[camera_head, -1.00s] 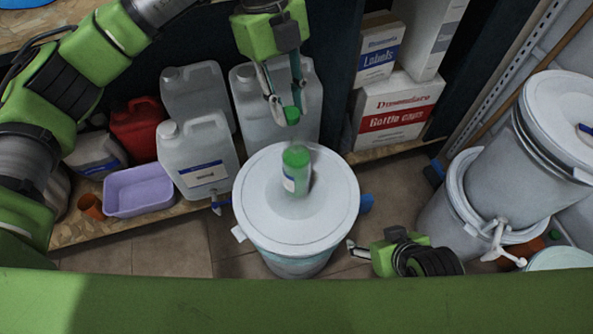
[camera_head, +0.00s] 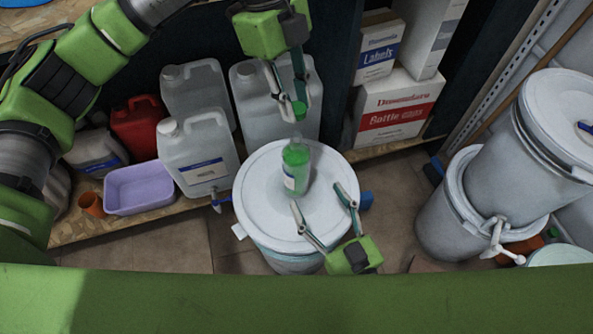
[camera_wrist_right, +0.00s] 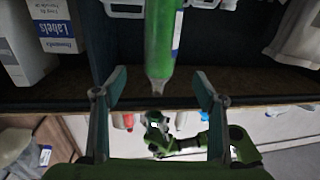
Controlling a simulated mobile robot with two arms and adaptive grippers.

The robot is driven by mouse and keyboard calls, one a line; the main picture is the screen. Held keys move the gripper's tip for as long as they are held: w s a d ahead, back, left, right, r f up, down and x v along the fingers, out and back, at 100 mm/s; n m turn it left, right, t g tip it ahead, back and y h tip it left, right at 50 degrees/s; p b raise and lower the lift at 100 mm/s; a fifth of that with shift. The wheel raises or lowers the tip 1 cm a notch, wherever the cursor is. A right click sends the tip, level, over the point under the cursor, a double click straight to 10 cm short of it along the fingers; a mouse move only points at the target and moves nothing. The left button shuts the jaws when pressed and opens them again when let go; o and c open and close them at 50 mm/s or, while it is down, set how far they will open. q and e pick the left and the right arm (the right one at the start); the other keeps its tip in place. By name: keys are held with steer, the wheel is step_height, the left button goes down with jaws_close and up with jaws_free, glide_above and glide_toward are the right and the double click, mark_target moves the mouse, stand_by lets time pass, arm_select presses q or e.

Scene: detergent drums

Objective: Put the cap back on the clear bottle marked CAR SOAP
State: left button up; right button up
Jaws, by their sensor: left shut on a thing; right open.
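A clear bottle with green contents (camera_head: 296,169) stands upright on the white lid of a drum (camera_head: 262,205); its label is too small to read. It also shows upside down in the right wrist view (camera_wrist_right: 162,45), its uncapped neck pointing down in the picture. My left gripper (camera_head: 296,111) is shut on a green cap (camera_head: 299,109), above and slightly behind the bottle, apart from it. My right gripper (camera_head: 318,195) is open in front of the bottle, its fingers spread over the drum lid. In the right wrist view its fingertips (camera_wrist_right: 160,84) lie on either side of the neck, without contact.
Clear jugs (camera_head: 197,156), a red canister (camera_head: 137,126) and a purple tub (camera_head: 145,188) stand on a low shelf behind and left. Cartons (camera_head: 396,108) stand behind right. Stacked drums (camera_head: 548,130) stand at the right. Some floor is clear between.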

stand_by(0.3)
steer(key=x, duration=1.2)
steer(key=shift+c, duration=0.5)
steer(key=c, duration=1.6)
arm_select(q)
glide_above(301, 148)
steer(key=w+a, duration=0.1)
steer(key=shift+w+a+f, duration=0.15)
steer(key=shift+f, duration=2.35)
arm_select(e)
steer(key=shift+c, duration=0.2)
arm_select(q)
steer(key=shift+f, duration=0.9)
steer(key=shift+f, duration=0.5)
